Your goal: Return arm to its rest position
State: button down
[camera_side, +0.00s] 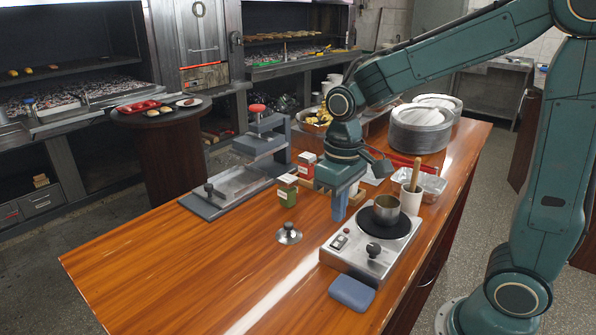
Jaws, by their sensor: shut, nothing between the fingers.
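My gripper (340,206) points down over the wooden table, just left of the hot plate. Its blue fingers are shut with nothing between them. My green arm reaches in from the right, with its base on the floor at the lower right. A small metal pot (386,209) sits on the round black burner of the hot plate (357,259). A metal lid (289,234) with a dark knob lies on the table to the left of my gripper. I cannot tell whether the fingertips touch anything.
Small boxes and a green jar (287,191) stand close left of my gripper. A press (262,147) with a metal tray is farther left. Stacked plates (420,128) and a clear container (432,186) stand behind. A blue pad (351,293) lies in front. The table's front left is clear.

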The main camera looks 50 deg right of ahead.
jog(key=shift+r, duration=0.4)
jog(key=shift+s, duration=0.1)
jog(key=s+r+t, duration=0.5)
jog(key=s+r, duration=0.2)
jog(key=s, duration=0.5)
jog(key=shift+s+d+t, duration=0.3)
jog(key=shift+s+d, duration=0.1)
